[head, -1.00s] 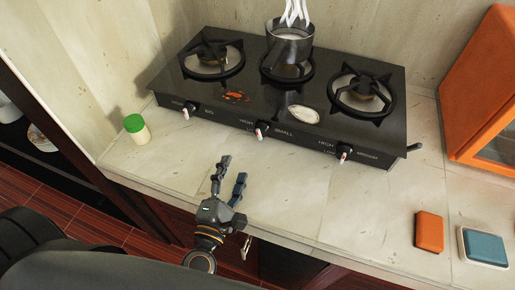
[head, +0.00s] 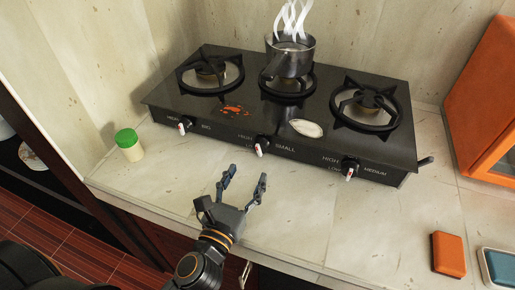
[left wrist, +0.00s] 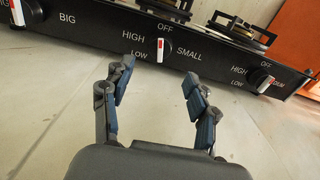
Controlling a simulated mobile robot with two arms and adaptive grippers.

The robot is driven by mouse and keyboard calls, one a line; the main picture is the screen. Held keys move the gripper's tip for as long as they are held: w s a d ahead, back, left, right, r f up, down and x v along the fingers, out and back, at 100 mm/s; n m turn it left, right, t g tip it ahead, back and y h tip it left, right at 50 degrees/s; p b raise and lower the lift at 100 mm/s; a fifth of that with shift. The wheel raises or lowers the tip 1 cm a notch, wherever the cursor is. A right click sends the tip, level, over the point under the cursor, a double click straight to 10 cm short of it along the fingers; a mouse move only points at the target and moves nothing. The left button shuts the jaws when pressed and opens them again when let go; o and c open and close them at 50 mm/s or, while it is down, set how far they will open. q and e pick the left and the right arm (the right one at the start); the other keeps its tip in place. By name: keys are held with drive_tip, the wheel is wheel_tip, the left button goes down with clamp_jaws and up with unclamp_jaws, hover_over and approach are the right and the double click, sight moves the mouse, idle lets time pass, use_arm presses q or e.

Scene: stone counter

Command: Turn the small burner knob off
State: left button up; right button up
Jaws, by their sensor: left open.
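The small burner knob (head: 262,145) is the middle knob on the front panel of the black stove (head: 160,112), beside the label SMALL. In the left wrist view the knob (left wrist: 161,49) shows its handle upright, with its red mark at the top near OFF. My left gripper (head: 246,184) is open and empty, above the counter in front of the stove and just short of the knob. In the left wrist view the knob appears beyond and between the fingertips (left wrist: 158,75), not touched. My right gripper is not in view.
A steaming pot (head: 291,58) stands on the middle burner. The big knob (head: 184,125) and medium knob (head: 350,169) flank the middle one. A green-lidded jar (head: 130,147) stands at left. An orange block (head: 448,254) and a teal-topped block (head: 500,268) lie at right. The counter before the stove is clear.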

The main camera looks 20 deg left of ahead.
sight(258, 153)
use_arm(q)
drive_tip(key=w+p, duration=0.1)
drive_tip(key=w, duration=0.7)
drive_tip(key=shift+w+d, duration=0.15)
drive_tip(key=shift+c, duration=0.5)
drive_tip(key=c, duration=1.1)
drive_tip(key=shift+r+m+p, duration=0.2)
drive_tip(key=shift+m+p, duration=0.4)
drive_tip(key=shift+p, duration=0.4)
drive_tip(key=shift+f+m+p, duration=0.1)
drive_tip(key=shift+m+p, duration=0.45)
drive_tip(key=shift+m, duration=0.25)
drive_tip(key=shift+f, duration=0.15)
